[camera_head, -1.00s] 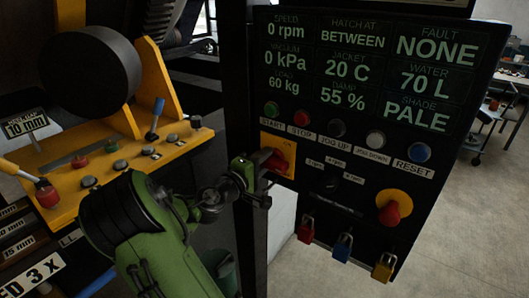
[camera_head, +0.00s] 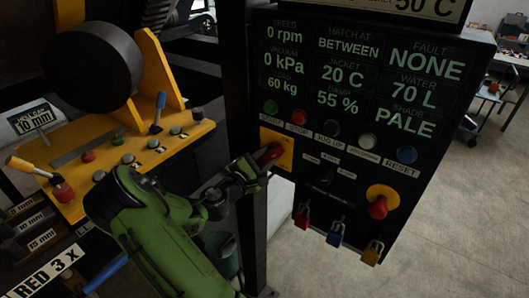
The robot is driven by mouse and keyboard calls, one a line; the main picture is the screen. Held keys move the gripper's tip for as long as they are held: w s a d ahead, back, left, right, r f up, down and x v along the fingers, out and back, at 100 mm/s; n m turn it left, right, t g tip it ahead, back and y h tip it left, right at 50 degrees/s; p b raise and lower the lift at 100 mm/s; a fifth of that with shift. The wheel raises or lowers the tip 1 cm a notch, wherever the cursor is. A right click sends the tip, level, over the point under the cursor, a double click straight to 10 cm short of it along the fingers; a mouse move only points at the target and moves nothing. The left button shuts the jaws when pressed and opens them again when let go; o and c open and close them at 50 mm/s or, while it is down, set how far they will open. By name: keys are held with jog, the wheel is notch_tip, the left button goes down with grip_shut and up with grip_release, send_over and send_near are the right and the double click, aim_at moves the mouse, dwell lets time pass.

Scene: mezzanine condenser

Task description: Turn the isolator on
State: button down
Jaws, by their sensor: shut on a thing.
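The isolator is a red rotary handle (camera_head: 272,152) on a yellow square plate (camera_head: 285,138), at the left edge of the black control panel. My green arm reaches up from the bottom, and my gripper (camera_head: 256,165) is shut on the red handle from its left side. The handle sits slanted, its right end pointing up. The gripper hides part of the handle and the lower left of the plate, so the on and off marks cannot be read.
The black panel (camera_head: 265,215) has coloured buttons above a black selector (camera_head: 325,177). A red emergency knob (camera_head: 378,207) on a yellow disc is at its lower right. Padlocks, one of them blue (camera_head: 336,235), hang below. A yellow lever console (camera_head: 120,165) stands close left of my arm.

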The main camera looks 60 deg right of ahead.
jog(key=shift+f+n, duration=0.15)
jog(key=shift+n, duration=0.15)
jog(key=c, duration=0.9)
grip_release()
jog(key=shift+a, duration=0.1)
jog(key=a, duration=0.5)
jog(key=w+a+b, duration=0.1)
jog(key=a, duration=0.4)
jog(key=w+a, duration=0.1)
jog(key=a, duration=0.4)
jog(key=shift+w+a+b, duration=0.2)
jog(key=shift+a+b, duration=0.05)
jog(key=shift+b, duration=0.15)
